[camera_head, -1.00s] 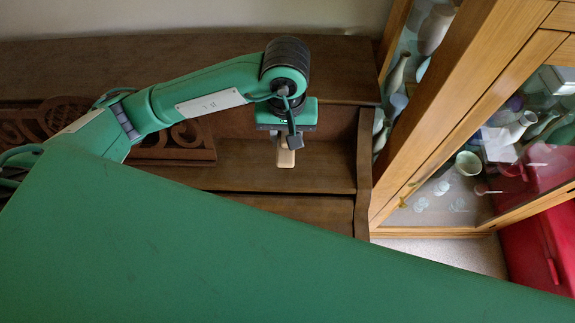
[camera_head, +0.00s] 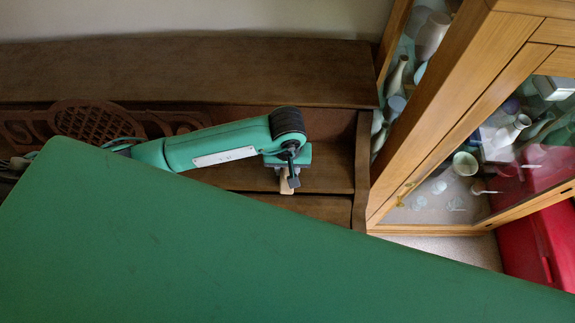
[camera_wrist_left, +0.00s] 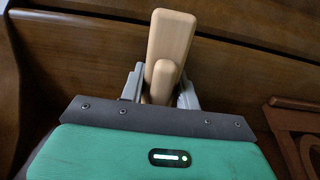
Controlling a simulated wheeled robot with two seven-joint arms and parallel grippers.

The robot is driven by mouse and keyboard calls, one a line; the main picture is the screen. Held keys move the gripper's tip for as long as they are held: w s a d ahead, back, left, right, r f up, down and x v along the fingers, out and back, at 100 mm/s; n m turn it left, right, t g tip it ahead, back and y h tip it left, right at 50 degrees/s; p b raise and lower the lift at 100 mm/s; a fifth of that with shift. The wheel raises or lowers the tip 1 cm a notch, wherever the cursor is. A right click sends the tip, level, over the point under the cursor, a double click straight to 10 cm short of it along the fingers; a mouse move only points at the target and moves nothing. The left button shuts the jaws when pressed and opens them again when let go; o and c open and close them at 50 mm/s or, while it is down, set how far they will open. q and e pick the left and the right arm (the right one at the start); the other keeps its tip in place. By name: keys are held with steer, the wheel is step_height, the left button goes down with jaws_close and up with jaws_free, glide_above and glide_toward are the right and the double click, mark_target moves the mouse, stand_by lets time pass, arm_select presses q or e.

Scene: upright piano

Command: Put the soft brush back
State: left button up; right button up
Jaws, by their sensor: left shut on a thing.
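The soft brush shows as a pale wooden piece (camera_wrist_left: 170,45) in the left wrist view, held between the two grey fingers of my left gripper (camera_wrist_left: 160,88). Its bristles are not visible. In the head view my left gripper (camera_head: 287,180) is low over the piano's shelf-like ledge, near its right end. A small pale part of the brush (camera_head: 286,187) shows below the gripper there. I cannot tell whether the brush touches the ledge. The upright piano (camera_head: 200,75) is dark brown wood. My right gripper is not in view.
The piano's right side cheek (camera_head: 361,170) stands close to the right of the gripper. A glass-fronted wooden cabinet (camera_head: 440,120) with pottery is beyond it, and a red box (camera_head: 540,235) is at the far right. A carved music panel (camera_head: 90,125) is at left.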

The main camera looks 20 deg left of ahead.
arm_select(q)
steer(key=shift+f, duration=0.15)
steer(key=o, duration=1)
steer(key=shift+r, duration=0.35)
step_height(320, 180, up, 11)
steer(key=b, duration=0.3)
steer(key=shift+f, duration=0.1)
steer(key=shift+r+b, duration=0.3)
steer(key=shift+r, duration=0.15)
